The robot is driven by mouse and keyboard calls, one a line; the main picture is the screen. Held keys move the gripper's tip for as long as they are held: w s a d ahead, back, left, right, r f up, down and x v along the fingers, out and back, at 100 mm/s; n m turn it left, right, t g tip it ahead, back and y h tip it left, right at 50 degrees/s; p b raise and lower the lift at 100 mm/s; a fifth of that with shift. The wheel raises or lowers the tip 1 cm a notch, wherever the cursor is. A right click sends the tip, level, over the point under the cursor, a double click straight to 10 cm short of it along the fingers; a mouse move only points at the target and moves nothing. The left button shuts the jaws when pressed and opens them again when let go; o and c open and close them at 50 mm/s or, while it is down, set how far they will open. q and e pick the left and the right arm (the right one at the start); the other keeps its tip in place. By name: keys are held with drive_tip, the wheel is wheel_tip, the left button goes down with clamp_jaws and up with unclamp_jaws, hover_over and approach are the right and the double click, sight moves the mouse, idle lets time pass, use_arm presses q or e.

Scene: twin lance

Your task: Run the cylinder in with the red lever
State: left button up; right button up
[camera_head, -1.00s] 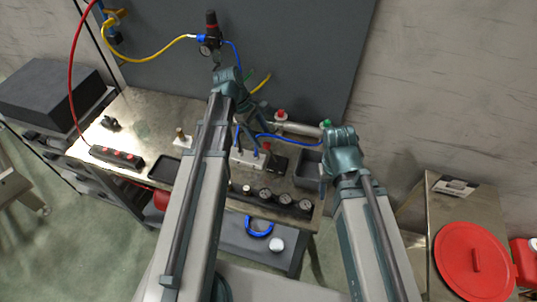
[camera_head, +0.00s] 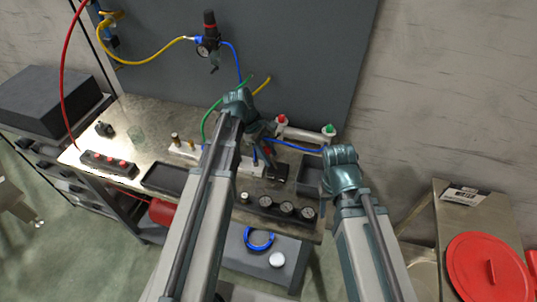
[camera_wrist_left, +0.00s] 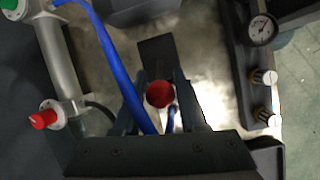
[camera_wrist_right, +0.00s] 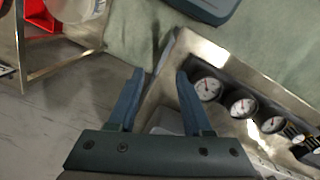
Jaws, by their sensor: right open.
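The red lever's round knob (camera_wrist_left: 160,94) sits between the fingers of my left gripper (camera_wrist_left: 162,82) in the left wrist view. The fingers flank it closely; I cannot tell whether they press on it. The cylinder (camera_head: 304,130) is a pale tube at the back of the bench with a red cap (camera_head: 281,119) at its left end and a green cap (camera_head: 328,129) at its right end. It also shows in the left wrist view (camera_wrist_left: 62,62). My right gripper (camera_wrist_right: 158,80) is open and empty beside the bench's edge. My arms hide part of the valve block (camera_head: 250,168).
A blue hose (camera_wrist_left: 112,60) runs close beside my left fingers. Dial gauges (camera_head: 287,207) line the bench's front edge. A black tray (camera_head: 165,179) and a row of red buttons (camera_head: 108,162) are at left. A red lid (camera_head: 488,266) lies on the right-hand cart.

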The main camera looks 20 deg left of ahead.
use_arm(q)
clamp_jaws()
idle(1.1)
